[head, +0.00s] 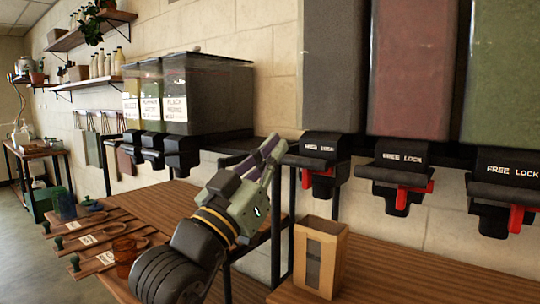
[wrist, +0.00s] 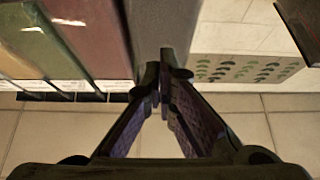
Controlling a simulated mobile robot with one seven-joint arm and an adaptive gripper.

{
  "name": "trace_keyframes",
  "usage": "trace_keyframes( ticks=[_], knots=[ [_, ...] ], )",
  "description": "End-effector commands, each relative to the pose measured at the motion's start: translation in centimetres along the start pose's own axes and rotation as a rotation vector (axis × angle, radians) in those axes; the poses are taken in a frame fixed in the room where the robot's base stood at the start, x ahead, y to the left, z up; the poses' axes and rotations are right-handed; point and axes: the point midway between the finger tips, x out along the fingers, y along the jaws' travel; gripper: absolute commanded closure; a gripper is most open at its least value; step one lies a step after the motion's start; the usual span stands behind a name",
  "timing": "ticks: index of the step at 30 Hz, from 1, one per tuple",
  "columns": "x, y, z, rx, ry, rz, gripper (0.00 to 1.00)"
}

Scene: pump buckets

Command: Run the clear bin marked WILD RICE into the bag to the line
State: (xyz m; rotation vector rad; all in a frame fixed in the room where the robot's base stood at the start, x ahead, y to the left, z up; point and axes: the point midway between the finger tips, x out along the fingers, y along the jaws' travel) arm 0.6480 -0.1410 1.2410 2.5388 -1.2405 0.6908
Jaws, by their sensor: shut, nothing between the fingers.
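The brown paper bag (head: 335,262) stands upright on the wooden counter under the nearest dispenser, a narrow window strip in its front. Three large bins hang above: dark grey (head: 335,65), red (head: 412,70) and green (head: 502,75). Each has a black FREE LOCK outlet with a red lever (head: 322,172). No name shows on them. Three bins farther left carry white labels (head: 174,108), too small to read surely, so I cannot tell which is WILD RICE. My gripper (head: 272,148) is shut and empty, left of the grey bin's outlet. It also shows in the wrist view (wrist: 163,85).
Several wooden paddles (head: 95,262) and an orange cup (head: 125,255) lie on the counter at left. Wall shelves (head: 92,30) hold bottles and plants. The counter right of the bag is clear.

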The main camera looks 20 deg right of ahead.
Motion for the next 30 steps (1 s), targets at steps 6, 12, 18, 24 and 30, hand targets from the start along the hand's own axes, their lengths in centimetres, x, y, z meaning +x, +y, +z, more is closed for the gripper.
trace_keyframes(
  ticks=[6,12,18,24,30],
  knots=[
    [5.3,0.1,-0.4,-0.001,-0.002,0.002,1.00],
    [5.5,-0.1,1.9,-0.002,-0.002,-0.002,1.00],
    [4.9,0.0,3.4,0.000,-0.001,-0.001,1.00],
    [4.8,0.1,3.8,0.002,0.000,0.000,1.00],
    [4.8,0.0,3.7,0.002,0.000,0.000,1.00]
  ],
)
